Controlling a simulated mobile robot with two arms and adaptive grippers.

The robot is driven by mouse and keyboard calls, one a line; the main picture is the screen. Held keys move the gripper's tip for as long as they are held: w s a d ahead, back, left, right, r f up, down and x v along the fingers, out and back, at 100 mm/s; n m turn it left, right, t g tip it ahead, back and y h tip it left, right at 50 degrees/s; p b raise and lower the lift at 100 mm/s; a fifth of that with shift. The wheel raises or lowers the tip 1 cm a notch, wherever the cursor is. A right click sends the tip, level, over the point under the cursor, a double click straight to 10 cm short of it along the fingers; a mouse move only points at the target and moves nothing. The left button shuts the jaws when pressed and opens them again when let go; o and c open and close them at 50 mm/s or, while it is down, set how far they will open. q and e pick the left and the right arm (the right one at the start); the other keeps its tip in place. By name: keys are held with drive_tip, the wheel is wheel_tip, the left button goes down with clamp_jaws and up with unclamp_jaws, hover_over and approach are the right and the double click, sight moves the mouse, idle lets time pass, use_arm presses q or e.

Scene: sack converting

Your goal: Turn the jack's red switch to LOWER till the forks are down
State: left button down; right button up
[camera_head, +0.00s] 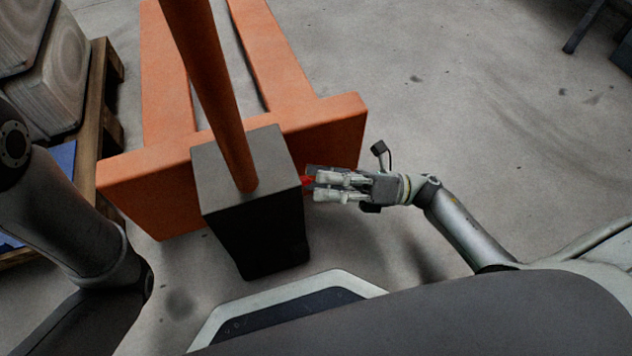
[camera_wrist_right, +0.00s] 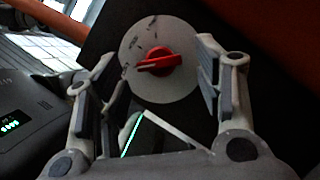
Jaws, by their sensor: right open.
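The orange pallet jack (camera_head: 230,150) stands in front of me with its forks pointing away and its handle (camera_head: 210,80) rising from a dark block (camera_head: 255,220). The red switch (camera_wrist_right: 158,63) sits on a round grey dial (camera_wrist_right: 185,82) on the block's side. A bit of the switch (camera_head: 308,182) shows in the head view. My right gripper (camera_head: 318,186) is at that side of the block. In the wrist view its open fingers (camera_wrist_right: 160,85) stand on either side of the dial, apart from the switch. The dial's marks are too small to read. My left gripper is out of view.
A wooden pallet (camera_head: 98,95) with stacked pale sacks (camera_head: 50,75) stands at the left, near my left arm. The concrete floor (camera_head: 460,100) is clear on the right. Dark legs of some furniture (camera_head: 585,25) show at the top right.

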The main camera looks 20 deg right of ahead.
drive_tip(key=shift+w+a+r, duration=0.15)
drive_tip(key=shift+a+r, duration=0.05)
drive_tip(key=shift+a, duration=0.4)
